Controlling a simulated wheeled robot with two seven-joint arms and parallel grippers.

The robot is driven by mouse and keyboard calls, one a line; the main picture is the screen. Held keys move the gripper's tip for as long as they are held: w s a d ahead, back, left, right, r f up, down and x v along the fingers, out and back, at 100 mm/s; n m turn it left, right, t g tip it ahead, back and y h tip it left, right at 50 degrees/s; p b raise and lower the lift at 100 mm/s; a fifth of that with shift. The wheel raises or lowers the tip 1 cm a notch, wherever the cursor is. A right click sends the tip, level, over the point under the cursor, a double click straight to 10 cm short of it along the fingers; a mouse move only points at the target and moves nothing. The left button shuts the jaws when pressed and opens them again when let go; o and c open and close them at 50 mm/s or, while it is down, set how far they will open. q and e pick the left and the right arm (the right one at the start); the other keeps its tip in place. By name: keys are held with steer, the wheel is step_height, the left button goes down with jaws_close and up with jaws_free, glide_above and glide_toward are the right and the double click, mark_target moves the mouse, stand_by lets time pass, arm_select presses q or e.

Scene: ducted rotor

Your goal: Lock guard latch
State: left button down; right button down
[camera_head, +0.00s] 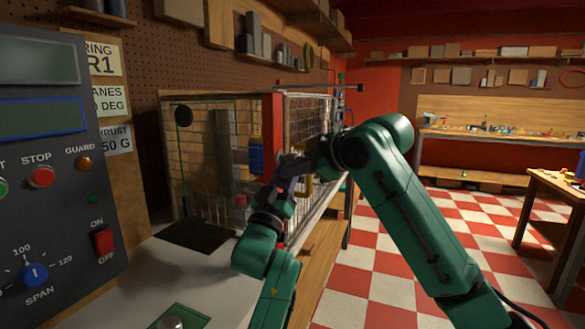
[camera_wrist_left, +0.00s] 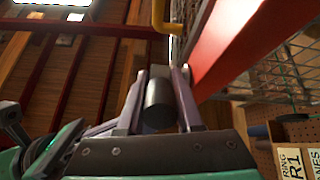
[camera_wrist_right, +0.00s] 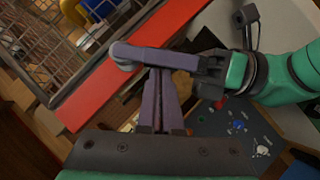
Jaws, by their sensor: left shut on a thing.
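The guard is a wire mesh cage (camera_head: 215,150) with a red post (camera_head: 272,130) at its front corner; the post crosses the right wrist view (camera_wrist_right: 150,45). My left gripper (camera_wrist_left: 160,75) is shut on a dark grey cylindrical knob (camera_wrist_left: 159,100), which looks like the latch's. The knob also shows beside the red post in the right wrist view (camera_wrist_right: 124,54). A yellow handle (camera_wrist_left: 165,18) is just beyond it. My right gripper (camera_wrist_right: 159,75) has its fingers together with nothing visible between them, close to the left gripper. In the head view, both grippers overlap at the post, hiding the latch.
A control panel (camera_head: 60,200) with buttons and a dial stands at the left. A dark mat (camera_head: 195,235) lies on the light bench top (camera_head: 140,270) before the cage. A wooden table (camera_head: 550,190) stands at the right. The checkered floor between is clear.

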arm_select(q)
steer(key=shift+s+d+f, duration=0.1)
steer(key=shift+f, duration=0.05)
arm_select(e)
steer(key=shift+w+d+f, duration=0.1)
steer(key=shift+w+f, duration=0.05)
steer(key=shift+f, duration=0.35)
arm_select(q)
steer(key=c, duration=0.8)
jaws_free()
steer(key=shift+c, duration=0.2)
arm_select(e)
steer(key=shift+w, duration=0.1)
